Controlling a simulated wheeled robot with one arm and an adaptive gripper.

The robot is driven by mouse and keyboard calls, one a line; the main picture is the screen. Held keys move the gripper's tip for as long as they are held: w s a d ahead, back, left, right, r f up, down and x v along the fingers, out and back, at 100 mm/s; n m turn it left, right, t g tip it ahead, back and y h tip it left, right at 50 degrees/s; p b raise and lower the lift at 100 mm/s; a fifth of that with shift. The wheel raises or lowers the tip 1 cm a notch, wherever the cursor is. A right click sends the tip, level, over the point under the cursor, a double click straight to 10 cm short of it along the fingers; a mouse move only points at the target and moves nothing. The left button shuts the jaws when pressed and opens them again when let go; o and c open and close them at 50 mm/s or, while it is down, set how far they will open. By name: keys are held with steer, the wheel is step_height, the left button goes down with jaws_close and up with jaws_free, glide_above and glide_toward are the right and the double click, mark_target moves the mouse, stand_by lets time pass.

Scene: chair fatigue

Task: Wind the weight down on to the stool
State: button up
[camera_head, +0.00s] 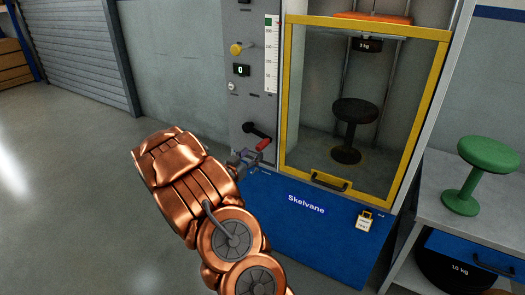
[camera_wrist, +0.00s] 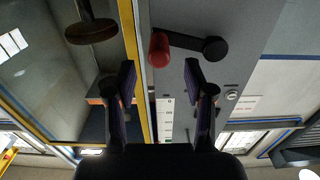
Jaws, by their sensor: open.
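The black weight (camera_head: 367,45), marked 3 kg, hangs inside the test cabinet, well above the black stool (camera_head: 355,111). The stool stands upright on the cabinet floor. A black crank with a red grip (camera_head: 263,145) is on the grey panel left of the cabinet. In the wrist view the red grip (camera_wrist: 159,50) lies just beyond the space between my fingertips, and the crank hub (camera_wrist: 215,48) is to its right. My gripper (camera_wrist: 160,78) is open and empty, close to the red grip; it also shows in the head view (camera_head: 246,158), just below the crank.
A yellow-framed clear door (camera_head: 283,100) covers the cabinet front. The panel has a yellow knob (camera_head: 236,49), a green display (camera_head: 241,70) and a scale (camera_head: 271,60). A green stool (camera_head: 488,155) stands on the right bench. The floor at left is clear.

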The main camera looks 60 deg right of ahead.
mark_target(263, 145)
steer(key=shift+s+d, duration=0.1)
steer(key=shift+d, duration=0.45)
steer(key=shift+w+d, duration=0.15)
steer(key=shift+d, duration=1.55)
steer(key=shift+w+d, duration=0.1)
steer(key=shift+d, duration=1.55)
jaws_close()
